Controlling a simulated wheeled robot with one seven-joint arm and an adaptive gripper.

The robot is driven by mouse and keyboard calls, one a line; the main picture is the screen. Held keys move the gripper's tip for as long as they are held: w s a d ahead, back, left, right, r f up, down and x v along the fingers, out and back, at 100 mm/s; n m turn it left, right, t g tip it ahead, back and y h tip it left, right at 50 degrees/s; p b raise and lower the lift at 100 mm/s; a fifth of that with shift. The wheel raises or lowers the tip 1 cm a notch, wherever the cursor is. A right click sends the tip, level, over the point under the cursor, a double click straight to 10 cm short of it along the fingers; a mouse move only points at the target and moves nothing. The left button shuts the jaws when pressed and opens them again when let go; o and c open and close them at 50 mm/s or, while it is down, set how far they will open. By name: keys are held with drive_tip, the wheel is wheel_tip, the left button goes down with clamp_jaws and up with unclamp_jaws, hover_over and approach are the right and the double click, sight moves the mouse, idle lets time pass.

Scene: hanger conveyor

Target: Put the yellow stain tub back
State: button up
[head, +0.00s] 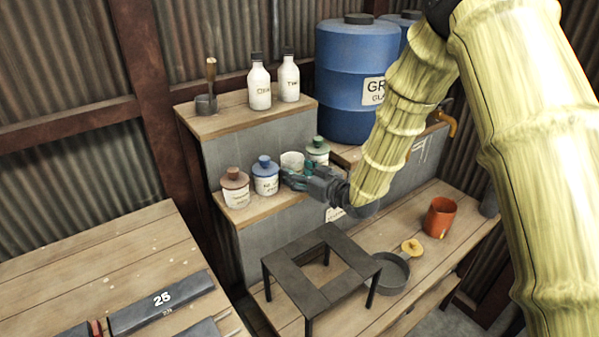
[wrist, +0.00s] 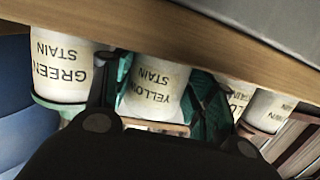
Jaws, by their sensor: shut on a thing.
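The yellow stain tub (wrist: 155,85) is a white tub labelled YELLOW STAIN, inverted in the wrist view. In the head view it is the white tub (head: 292,160) between the blue-lidded and green-lidded tubs, and no lid shows on it. My gripper (head: 300,174) is shut on it, with teal finger pads on either side. The tub is at the lower step of the shelf (head: 262,210); I cannot tell whether its base touches the wood. A yellow disc with a knob, like a lid (head: 411,246), lies on the low bench.
Brown-lidded (head: 235,190), blue-lidded (head: 265,178) and green-lidded (head: 317,151) tubs stand close on the same step. Two white bottles (head: 260,87) and a blue barrel (head: 355,75) stand above. A dark stand (head: 325,280), a pan (head: 388,278) and an orange pot (head: 439,218) are on the bench.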

drive_tip(key=shift+f, duration=0.15)
drive_tip(key=o, duration=0.8)
drive_tip(key=shift+w, duration=0.1)
drive_tip(key=shift+r, duration=0.2)
drive_tip(key=shift+s+d, duration=0.25)
drive_tip(key=b+v, duration=0.2)
drive_tip(key=v, duration=0.9)
drive_tip(key=shift+s+b, duration=0.15)
drive_tip(key=shift+b, duration=0.15)
